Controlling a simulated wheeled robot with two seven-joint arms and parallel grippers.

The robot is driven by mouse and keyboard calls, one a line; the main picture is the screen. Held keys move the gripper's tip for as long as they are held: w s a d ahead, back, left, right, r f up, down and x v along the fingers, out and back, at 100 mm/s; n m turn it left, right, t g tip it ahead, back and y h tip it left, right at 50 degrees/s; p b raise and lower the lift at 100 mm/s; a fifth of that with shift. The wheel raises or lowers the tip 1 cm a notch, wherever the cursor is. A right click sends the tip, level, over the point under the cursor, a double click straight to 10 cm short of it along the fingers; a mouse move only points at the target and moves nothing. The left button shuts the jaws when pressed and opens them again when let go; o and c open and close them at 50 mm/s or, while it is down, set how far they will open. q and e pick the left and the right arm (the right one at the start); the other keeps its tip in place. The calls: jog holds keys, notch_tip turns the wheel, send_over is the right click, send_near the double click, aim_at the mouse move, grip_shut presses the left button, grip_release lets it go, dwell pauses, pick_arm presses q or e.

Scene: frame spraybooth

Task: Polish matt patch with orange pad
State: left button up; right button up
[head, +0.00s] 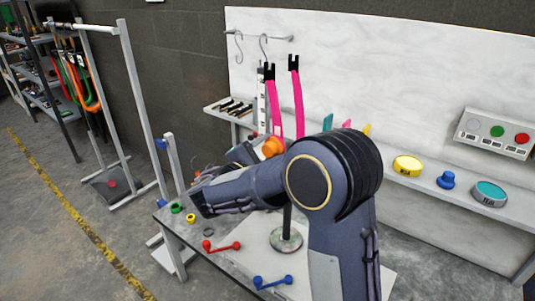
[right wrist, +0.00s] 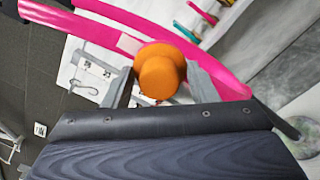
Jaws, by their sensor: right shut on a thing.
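The orange pad (head: 272,146) is a round, stepped knob; it also shows in the right wrist view (right wrist: 160,72). My right gripper (right wrist: 163,85) is shut on it, with one grey finger on each side. A pink frame (head: 298,95) stands upright behind my right arm, its lower part hidden. In the right wrist view, its pink tubes (right wrist: 80,28) pass behind the pad. A pale pink patch (right wrist: 129,43) on one tube lies right beside the pad's upper left edge. I cannot tell whether the pad touches it. My left gripper is not in view.
The table (head: 225,262) holds a red handled tool (head: 221,246), a blue one (head: 272,282) and small rings. A wall shelf (head: 430,187) carries a yellow tin (head: 407,165), a blue knob (head: 446,180) and a teal tin (head: 489,193). A button box (head: 494,134) is at right.

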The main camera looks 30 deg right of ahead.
jog(key=shift+r+p, duration=1.65)
jog(key=shift+r, duration=1.05)
notch_tip(320, 180, down, 12)
jog(key=b, duration=1)
jog(key=shift+r, duration=0.25)
jog(key=v, duration=0.6)
jog(key=shift+a, duration=0.1)
jog(key=v, duration=0.3)
jog(key=shift+r, duration=0.1)
